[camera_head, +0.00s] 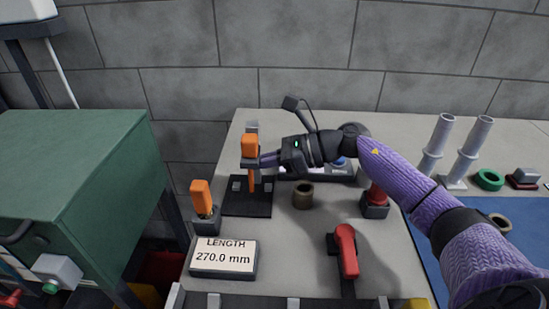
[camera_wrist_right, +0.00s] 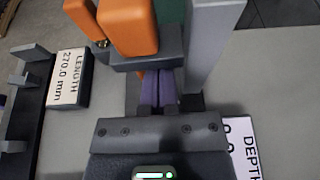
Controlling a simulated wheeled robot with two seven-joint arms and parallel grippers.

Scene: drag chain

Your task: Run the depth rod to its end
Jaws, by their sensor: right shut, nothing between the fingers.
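The depth gauge stands on a dark base (camera_head: 238,208) at the bench's left side. Its depth rod has an orange grip (camera_head: 250,146) above a dark crosspiece, with a thin orange part below; the grip also shows in the wrist view (camera_wrist_right: 128,25). A grey post (camera_wrist_right: 215,45) rises beside it. My right gripper (camera_head: 264,160) is shut and empty. Its purple fingertips (camera_wrist_right: 158,80) are at the crosspiece, just below the orange grip; I cannot tell whether they touch it. A white DEPTH display (camera_wrist_right: 243,150) is partly cut off. My left gripper is out of view.
A LENGTH display (camera_head: 224,256) reads 270.0 mm. A second orange handle (camera_head: 201,196) stands front left. A brown ring (camera_head: 303,195), a red lever (camera_head: 346,250) and a red knob (camera_head: 377,194) stand nearby. A green cabinet (camera_head: 70,185) is left of the bench.

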